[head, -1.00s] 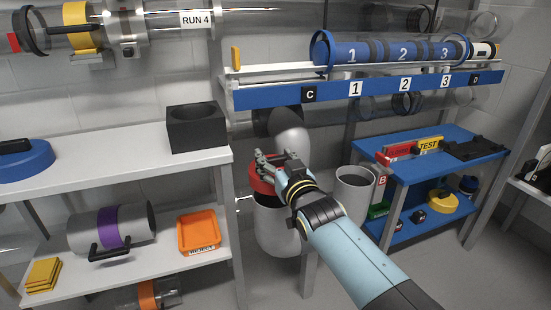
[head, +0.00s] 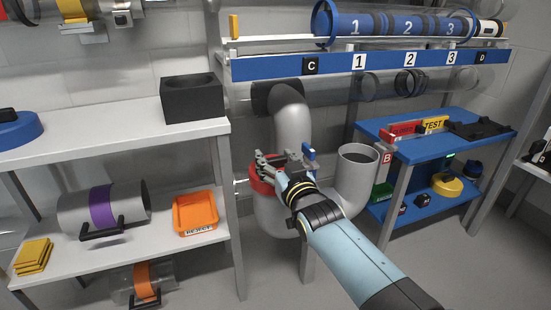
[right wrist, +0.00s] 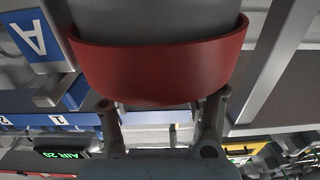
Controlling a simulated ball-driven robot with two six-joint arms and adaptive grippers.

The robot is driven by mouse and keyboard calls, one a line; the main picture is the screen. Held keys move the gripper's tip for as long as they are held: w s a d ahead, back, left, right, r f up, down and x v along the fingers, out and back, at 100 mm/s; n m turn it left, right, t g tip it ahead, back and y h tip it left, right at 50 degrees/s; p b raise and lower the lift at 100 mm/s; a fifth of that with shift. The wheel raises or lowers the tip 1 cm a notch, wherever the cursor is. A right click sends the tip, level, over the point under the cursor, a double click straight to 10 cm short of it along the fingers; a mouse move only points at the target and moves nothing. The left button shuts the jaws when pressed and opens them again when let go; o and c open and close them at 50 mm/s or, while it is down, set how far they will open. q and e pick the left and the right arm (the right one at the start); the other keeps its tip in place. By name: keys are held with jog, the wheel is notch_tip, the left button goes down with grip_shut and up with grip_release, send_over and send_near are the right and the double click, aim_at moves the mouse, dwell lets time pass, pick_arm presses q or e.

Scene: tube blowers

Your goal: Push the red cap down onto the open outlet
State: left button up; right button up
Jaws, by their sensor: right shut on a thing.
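The red cap (head: 262,186) sits at the top of the left branch of the grey forked pipe (head: 268,216). In the right wrist view the red cap (right wrist: 160,72) is a wide curved band against a grey cylinder (right wrist: 150,20). My right gripper (head: 272,165) is shut on the cap, with its fingers at the cap's edge; they also show in the right wrist view (right wrist: 163,103). The fingers and hand hide part of the cap. The right branch (head: 357,160), beside the B label (head: 386,157), is open at the top. My left gripper is not in view.
A white shelf (head: 100,160) with a black box (head: 191,97) stands at left, and an orange tray (head: 194,212) lies below. A blue table (head: 405,150) stands at right. A blue-fronted rail (head: 300,67) with a numbered tube runs above.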

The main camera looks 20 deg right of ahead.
jog(key=shift+f, duration=0.25)
dwell(0.6)
jog(key=o, duration=1.3)
jog(key=shift+c, duration=0.2)
jog(key=s, duration=1.2)
jog(key=shift+d, duration=0.25)
